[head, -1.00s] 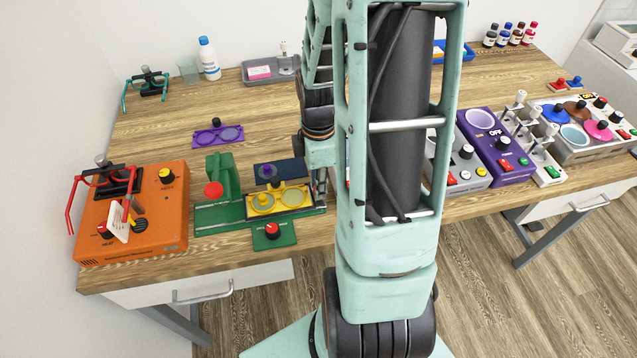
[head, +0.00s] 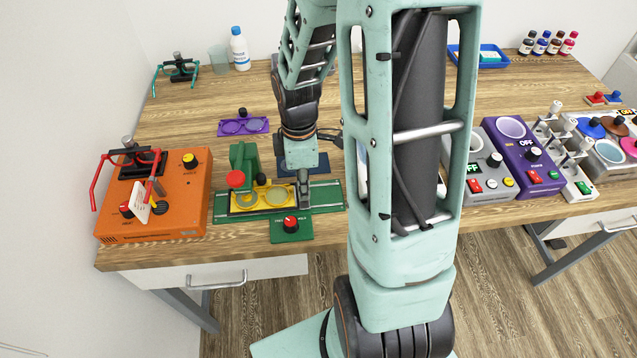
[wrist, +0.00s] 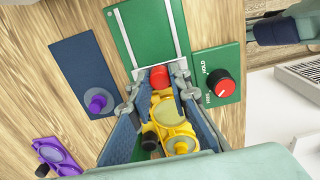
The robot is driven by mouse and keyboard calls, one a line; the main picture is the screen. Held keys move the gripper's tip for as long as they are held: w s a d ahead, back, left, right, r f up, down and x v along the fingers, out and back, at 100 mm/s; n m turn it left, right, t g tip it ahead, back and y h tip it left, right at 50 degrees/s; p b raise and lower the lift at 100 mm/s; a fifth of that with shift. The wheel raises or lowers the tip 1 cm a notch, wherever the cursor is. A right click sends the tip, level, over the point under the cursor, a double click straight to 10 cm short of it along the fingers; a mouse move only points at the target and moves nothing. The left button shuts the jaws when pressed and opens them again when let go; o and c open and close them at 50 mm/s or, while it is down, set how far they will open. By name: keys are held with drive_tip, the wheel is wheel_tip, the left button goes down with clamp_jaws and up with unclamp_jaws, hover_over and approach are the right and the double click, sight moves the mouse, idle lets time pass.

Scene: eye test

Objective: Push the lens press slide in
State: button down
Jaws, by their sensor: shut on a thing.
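The lens press (head: 243,160) is green with a red knob (head: 235,178) and stands at the left end of its green railed base (head: 330,193). Its slide is a dark frame with a yellow lens holder (head: 278,195); the slide's left part is under the press head. In the wrist view the yellow holder (wrist: 170,113) lies between my fingers, with a red piece (wrist: 159,77) at the slide's outer end. My gripper (head: 303,190) is shut on that right end of the slide; it also shows in the wrist view (wrist: 158,88). The exact finger contact is unclear.
A FREE/HOLD dial (head: 291,224) sits in front of the base. An orange box (head: 170,205) stands left. The rails right of the slide (wrist: 150,30) are bare.

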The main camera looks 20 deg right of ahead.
drive_tip(key=shift+w+a, duration=0.1)
drive_tip(key=shift+a, duration=0.15)
drive_tip(key=c, duration=1.8)
unclamp_jaws()
drive_tip(key=shift+r, duration=0.1)
wheel_tip(320, 180, up, 12)
